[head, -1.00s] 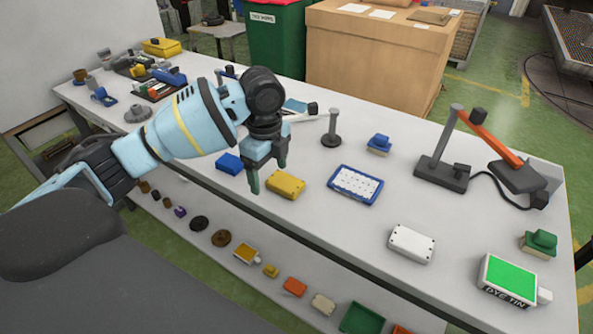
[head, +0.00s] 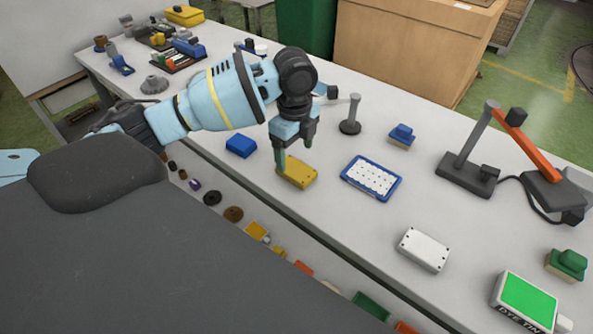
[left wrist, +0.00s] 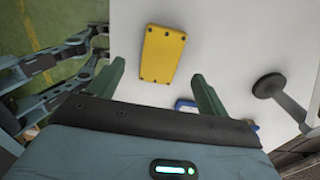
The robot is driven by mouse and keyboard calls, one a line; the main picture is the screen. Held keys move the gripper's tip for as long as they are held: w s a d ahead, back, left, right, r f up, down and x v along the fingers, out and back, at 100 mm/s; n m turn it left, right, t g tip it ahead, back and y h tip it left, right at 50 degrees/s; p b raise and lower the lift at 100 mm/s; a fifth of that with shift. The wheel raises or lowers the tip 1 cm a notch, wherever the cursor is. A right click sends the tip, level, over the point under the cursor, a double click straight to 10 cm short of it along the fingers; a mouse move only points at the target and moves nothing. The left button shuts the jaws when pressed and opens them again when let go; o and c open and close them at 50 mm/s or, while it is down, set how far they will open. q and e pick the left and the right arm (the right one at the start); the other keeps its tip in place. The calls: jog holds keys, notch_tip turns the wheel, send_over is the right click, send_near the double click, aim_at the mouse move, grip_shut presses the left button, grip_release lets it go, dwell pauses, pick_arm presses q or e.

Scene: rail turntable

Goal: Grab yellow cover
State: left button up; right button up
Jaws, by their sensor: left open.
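The yellow cover (head: 297,172) lies flat on the white table, a rectangular plate with dark dots at its corners. In the left wrist view the yellow cover (left wrist: 162,54) shows whole, ahead of the fingertips and between their lines. My left gripper (head: 295,155) is open and empty, pointing down just above and behind the cover in the head view; its near green finger overlaps the cover's left end. In the left wrist view the two green fingers of my left gripper (left wrist: 158,72) stand wide apart. I cannot tell the exact height gap. My right gripper is not in view.
A blue block (head: 241,145) lies left of the cover, and a blue-framed white plate (head: 371,178) lies right of it. A dark-based post (head: 351,115) stands behind. A white cover (head: 424,250) lies farther right. Bare table surrounds the yellow cover.

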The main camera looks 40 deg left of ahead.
aim_at(296, 168)
pick_arm(q)
notch_tip(296, 168, down, 5)
jog(key=shift+d, duration=0.1)
dwell(0.3)
jog(key=shift+r, duration=0.1)
jog(key=c, duration=1.3)
jog(key=shift+o, duration=0.2)
jog(key=shift+w, duration=0.1)
